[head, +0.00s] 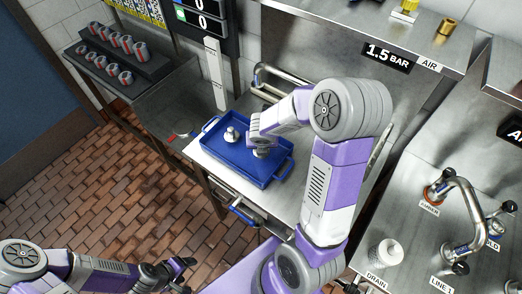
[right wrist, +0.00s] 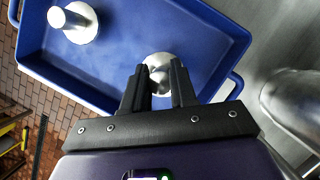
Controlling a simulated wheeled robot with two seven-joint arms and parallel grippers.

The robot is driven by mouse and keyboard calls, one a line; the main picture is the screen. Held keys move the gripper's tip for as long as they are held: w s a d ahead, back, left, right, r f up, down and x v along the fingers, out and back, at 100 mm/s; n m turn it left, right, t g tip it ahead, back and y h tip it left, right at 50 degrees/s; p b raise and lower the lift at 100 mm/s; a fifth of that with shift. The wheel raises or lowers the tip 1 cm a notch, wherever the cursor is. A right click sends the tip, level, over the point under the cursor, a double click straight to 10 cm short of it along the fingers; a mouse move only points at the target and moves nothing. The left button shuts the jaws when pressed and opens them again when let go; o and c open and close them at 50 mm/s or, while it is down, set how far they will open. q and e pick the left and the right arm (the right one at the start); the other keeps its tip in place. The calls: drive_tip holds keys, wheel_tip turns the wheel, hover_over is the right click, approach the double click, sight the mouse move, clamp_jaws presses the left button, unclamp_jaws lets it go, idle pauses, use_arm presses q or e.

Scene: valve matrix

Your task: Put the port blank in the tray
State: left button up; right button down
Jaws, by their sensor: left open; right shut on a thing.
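The blue tray (head: 212,153) lies on the steel bench; its rim (right wrist: 120,101) also shows in the right wrist view. My right gripper (right wrist: 158,85) is shut on a silver flanged metal piece, seemingly the port blank (right wrist: 157,62), within the tray's outline. Whether that piece touches the tray floor cannot be told. In the head view my right gripper (head: 262,151) is over the tray's right part, its fingers mostly hidden by my arm. A second silver flanged piece (head: 231,135) stands in the tray, away from my fingers. My left gripper (head: 180,272) is open and empty, low over the floor.
A rack with several cups (head: 118,50) stands at the back left. A bent metal rail (head: 275,75) is behind the tray. The tray's near-left floor is clear.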

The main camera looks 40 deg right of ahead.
drive_tip(key=shift+f+b, duration=0.5)
drive_tip(key=shift+f, duration=0.7)
drive_tip(key=shift+f, duration=0.15)
drive_tip(key=c, duration=0.9)
unclamp_jaws()
